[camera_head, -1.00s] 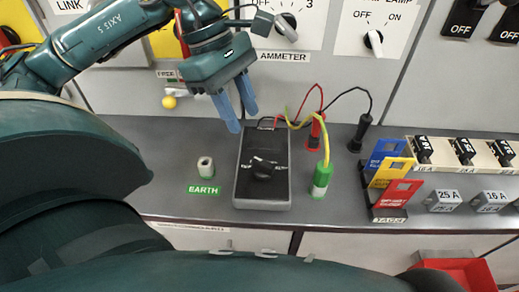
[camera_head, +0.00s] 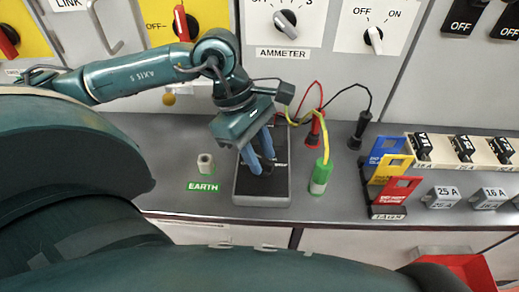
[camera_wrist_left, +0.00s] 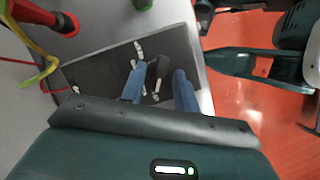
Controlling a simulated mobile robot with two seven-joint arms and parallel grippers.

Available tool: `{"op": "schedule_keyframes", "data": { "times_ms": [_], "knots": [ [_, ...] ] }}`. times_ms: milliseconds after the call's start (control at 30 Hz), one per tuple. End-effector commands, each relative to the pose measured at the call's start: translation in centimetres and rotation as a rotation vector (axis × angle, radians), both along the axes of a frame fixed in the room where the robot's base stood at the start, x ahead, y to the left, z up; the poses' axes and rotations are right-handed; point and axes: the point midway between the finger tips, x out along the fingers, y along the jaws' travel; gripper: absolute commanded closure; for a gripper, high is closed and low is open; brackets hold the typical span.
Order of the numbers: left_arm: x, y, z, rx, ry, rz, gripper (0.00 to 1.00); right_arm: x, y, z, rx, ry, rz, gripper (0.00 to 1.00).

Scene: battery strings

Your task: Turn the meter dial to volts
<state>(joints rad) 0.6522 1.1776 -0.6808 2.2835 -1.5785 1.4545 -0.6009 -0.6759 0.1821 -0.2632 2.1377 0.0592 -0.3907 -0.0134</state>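The meter (camera_head: 262,189) is a dark box with a grey rim, lying on the grey counter. Its black dial (camera_wrist_left: 157,73) shows in the left wrist view, between the two blue fingers of my left gripper (camera_wrist_left: 160,90). In the head view the left gripper (camera_head: 259,157) reaches down over the meter, and its fingers hide most of the dial. The fingers are apart, one on each side of the knob. I cannot make out firm contact. The dial's markings are too small or covered to read. My right gripper is not seen.
A small post (camera_head: 205,163) above the EARTH label is at left. Coloured tags (camera_head: 394,192) stand further right.

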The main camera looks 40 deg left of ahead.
Motion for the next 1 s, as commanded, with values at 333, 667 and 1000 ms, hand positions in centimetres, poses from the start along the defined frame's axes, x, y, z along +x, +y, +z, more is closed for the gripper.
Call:
{"op": "schedule_keyframes", "data": {
  "times_ms": [333, 667, 1000],
  "knots": [
    [0.0, 0.0, 0.0, 0.0, -0.001, 0.0, 0.98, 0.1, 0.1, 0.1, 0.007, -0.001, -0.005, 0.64],
    [0.0, 0.0, 0.0, 0.001, -0.001, -0.013, 1.0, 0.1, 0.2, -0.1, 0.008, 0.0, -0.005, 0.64],
    [0.3, 0.0, -0.3, 0.0, -0.004, -0.179, 1.0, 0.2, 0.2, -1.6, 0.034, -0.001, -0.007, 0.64]
  ]
}}
